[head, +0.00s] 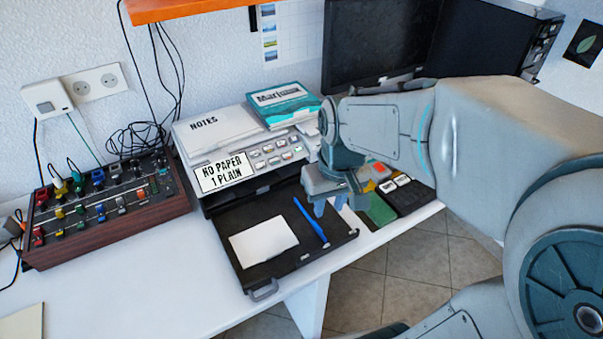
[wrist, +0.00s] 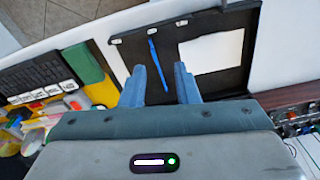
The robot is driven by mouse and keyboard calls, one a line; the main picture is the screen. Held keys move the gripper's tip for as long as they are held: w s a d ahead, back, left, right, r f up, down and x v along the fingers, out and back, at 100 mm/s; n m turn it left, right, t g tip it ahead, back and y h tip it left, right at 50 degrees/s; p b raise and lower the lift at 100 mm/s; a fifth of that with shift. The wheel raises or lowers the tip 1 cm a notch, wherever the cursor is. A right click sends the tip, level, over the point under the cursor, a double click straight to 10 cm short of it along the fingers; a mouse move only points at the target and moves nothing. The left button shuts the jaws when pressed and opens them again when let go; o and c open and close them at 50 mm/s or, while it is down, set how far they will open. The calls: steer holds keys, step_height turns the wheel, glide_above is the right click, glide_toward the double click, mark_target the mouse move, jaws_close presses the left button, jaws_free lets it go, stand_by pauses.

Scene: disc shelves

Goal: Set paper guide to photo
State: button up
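The printer (head: 235,165) stands on the desk, its panel reading "NO PAPER 1 PLAIN". Its black tray (head: 325,250) is pulled out at the front. A slim blue bar, seemingly the paper guide (head: 311,222), lies in the tray; it also shows in the wrist view (wrist: 157,64). A white sheet (head: 264,242) lies in the tray beside it. Small pale marks sit along the tray edge; I cannot read them. My gripper (head: 330,206) is open and empty, near the tray's right side. In the wrist view the fingers (wrist: 162,82) point toward the tray, with the bar seen between them.
A mixer (head: 105,208) with coloured knobs stands left of the printer. A notes pad (head: 212,128) and a teal box (head: 283,103) lie on top. A green block (head: 380,208) and a black keypad (head: 405,197) lie right of the tray. The desk's front left is mostly clear.

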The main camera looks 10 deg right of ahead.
steer(key=n+g, duration=0.1)
steer(key=n, duration=0.1)
glide_above(318, 226)
step_height(318, 226, down, 3)
step_height(318, 226, down, 14)
steer(key=shift+r+b, duration=0.1)
steer(key=shift+b, duration=0.55)
jaws_close()
